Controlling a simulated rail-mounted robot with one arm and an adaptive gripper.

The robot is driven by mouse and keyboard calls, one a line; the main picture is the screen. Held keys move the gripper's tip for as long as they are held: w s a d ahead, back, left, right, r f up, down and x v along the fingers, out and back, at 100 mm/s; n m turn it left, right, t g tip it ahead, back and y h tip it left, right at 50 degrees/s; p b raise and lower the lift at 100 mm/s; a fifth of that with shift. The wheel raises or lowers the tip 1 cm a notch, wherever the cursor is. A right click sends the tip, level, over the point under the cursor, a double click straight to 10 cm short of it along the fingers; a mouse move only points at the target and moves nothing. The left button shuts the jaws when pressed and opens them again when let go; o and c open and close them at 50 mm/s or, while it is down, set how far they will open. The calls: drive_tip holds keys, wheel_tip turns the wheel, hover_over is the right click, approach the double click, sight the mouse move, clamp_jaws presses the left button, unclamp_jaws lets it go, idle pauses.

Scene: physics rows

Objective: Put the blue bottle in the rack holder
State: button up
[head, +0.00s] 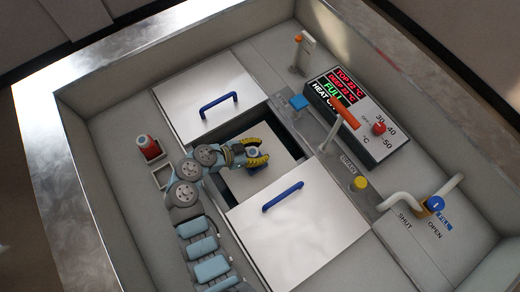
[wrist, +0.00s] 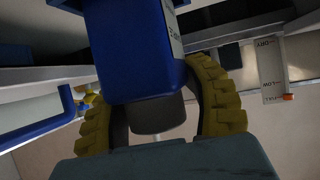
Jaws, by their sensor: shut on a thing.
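My gripper (head: 258,153) has yellow ridged fingers, and they are closed around the blue bottle (head: 253,167). In the head view the bottle is mostly hidden by the fingers, over the dark opening between two white lids. In the wrist view my gripper (wrist: 165,112) has one finger on each side of the blue bottle (wrist: 135,55), which shows a blue body, a pale label and a dark grey end. A small pale rack holder (head: 163,187) with a square empty-looking slot is at the left, beside my arm. The gripper is to its right, apart from it.
A red bottle (head: 149,148) stands at the rack's upper end. White lids with blue handles (head: 205,92) (head: 290,222) flank the opening. A control box (head: 357,115), an orange-tipped lever (head: 341,122) and a pipe with a blue valve (head: 435,204) are at the right.

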drive_tip(key=shift+f, duration=0.3)
drive_tip(key=o, duration=1.3)
drive_tip(key=shift+r, duration=0.2)
drive_tip(key=shift+a+r, duration=0.1)
drive_tip(key=shift+a, duration=0.05)
drive_tip(key=v, duration=1.1)
drive_tip(key=shift+a+r, duration=0.15)
drive_tip(key=shift+a, duration=0.15)
